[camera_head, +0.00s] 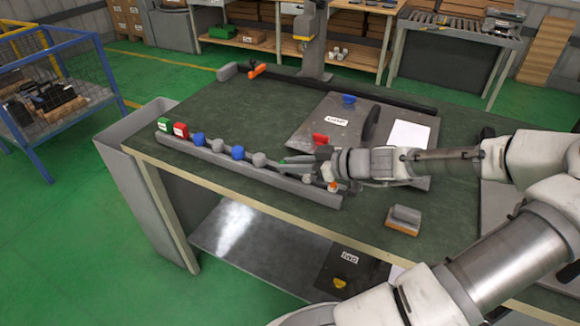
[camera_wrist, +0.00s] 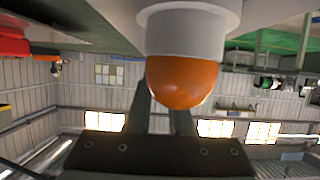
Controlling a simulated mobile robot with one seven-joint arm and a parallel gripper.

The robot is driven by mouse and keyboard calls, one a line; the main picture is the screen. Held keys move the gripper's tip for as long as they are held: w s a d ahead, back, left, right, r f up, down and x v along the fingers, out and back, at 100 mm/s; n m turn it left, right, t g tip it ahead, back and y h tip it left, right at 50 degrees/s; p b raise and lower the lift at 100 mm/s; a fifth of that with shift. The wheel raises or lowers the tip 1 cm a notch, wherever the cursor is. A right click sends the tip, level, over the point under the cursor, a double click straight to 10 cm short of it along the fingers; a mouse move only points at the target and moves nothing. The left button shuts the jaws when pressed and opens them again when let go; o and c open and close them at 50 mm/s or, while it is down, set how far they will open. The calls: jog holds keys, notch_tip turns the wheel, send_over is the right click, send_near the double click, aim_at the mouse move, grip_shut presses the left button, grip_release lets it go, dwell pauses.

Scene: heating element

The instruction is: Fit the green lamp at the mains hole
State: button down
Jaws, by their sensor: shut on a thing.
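My gripper (camera_head: 284,168) reaches over the right part of the long grey rack (camera_head: 245,175). In the wrist view my fingers (camera_wrist: 163,108) run behind an orange-domed lamp (camera_wrist: 182,82) with a pale grey body. That lamp also shows near the rack's right end (camera_head: 332,187). A sloping grey panel (camera_head: 308,128) with a label stands behind my gripper. I cannot make out a mains hole.
The rack also carries green (camera_head: 164,124) and red (camera_head: 181,130) blocks, and blue and grey pieces. A blue piece (camera_head: 348,99) and a red piece (camera_head: 320,139) are on the panel. A grey-and-orange block (camera_head: 403,219) lies near the front edge.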

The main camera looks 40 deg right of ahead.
jog(key=r, duration=0.2)
jog(key=w+r+p, duration=0.1)
jog(key=r, duration=0.1)
jog(key=shift+d, duration=0.3)
jog(key=w+d+r, duration=0.5)
jog(key=w+r, duration=0.1)
jog(key=w, duration=0.2)
jog(key=shift+w+d+p, duration=0.2)
jog(key=shift+w+p, duration=0.1)
jog(key=shift+p, duration=0.1)
